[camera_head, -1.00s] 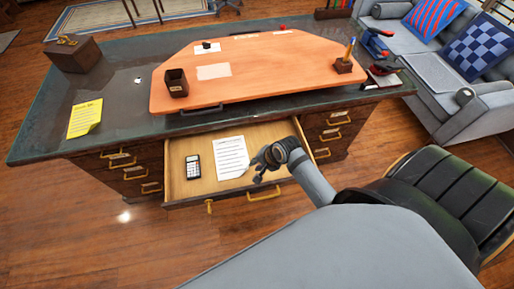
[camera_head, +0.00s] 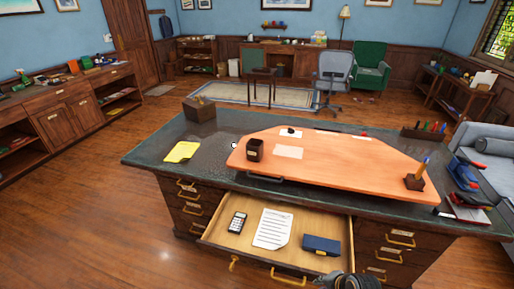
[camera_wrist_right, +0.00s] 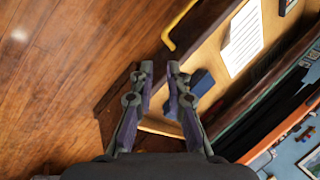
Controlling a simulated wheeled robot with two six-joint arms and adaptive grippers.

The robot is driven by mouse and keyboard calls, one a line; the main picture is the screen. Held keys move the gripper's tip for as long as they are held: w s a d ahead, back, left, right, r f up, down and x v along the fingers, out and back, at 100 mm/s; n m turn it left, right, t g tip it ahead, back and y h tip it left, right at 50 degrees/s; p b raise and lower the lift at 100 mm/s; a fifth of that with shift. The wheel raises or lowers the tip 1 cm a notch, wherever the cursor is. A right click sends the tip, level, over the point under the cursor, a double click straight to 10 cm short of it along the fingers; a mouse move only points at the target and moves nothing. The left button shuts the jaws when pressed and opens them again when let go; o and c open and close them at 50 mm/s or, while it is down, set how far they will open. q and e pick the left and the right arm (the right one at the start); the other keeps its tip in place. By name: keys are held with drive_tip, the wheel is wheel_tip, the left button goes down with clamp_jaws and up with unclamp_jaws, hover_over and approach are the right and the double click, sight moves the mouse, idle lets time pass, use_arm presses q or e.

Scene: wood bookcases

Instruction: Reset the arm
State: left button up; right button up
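My right arm's wrist (camera_head: 348,281) shows at the bottom edge of the head view, in front of the open drawer (camera_head: 222,240) of the large desk; its fingers are out of sight there. In the right wrist view my right gripper (camera_wrist_right: 160,72) has its two fingers apart with nothing between them. A dark blue case (camera_head: 321,245) lies in the drawer's right part; it also shows in the right wrist view (camera_wrist_right: 203,82), apart from the fingers. My left gripper is not in view.
The drawer also holds a calculator (camera_head: 237,222) and a printed sheet (camera_head: 272,229). The desk (camera_head: 215,150) carries a yellow note (camera_head: 182,152), a wooden box (camera_head: 200,109), cups and a stapler. Open wooden floor (camera_head: 110,220) lies to the left.

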drive_tip(key=s+d+f+n+g+h, duration=0.1)
drive_tip(key=s+d+f, duration=0.1)
drive_tip(key=f, duration=0.5)
drive_tip(key=s+d+f+n+h, duration=0.1)
drive_tip(key=s+f+n, duration=0.1)
drive_tip(key=f, duration=0.5)
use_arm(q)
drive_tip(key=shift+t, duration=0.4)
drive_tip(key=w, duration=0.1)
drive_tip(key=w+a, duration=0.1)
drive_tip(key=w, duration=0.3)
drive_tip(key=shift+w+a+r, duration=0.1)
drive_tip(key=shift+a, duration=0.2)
use_arm(e)
drive_tip(key=s+d+f+n+g, duration=0.1)
drive_tip(key=s+f+n, duration=0.3)
drive_tip(key=s+f, duration=0.4)
drive_tip(key=s+d+f+n+g+h, duration=0.1)
drive_tip(key=s+f+n, duration=0.4)
drive_tip(key=s, duration=1.2)
wheel_tip(320, 180, down, 4)
drive_tip(key=shift+s+d, duration=0.4)
drive_tip(key=shift+d, duration=0.25)
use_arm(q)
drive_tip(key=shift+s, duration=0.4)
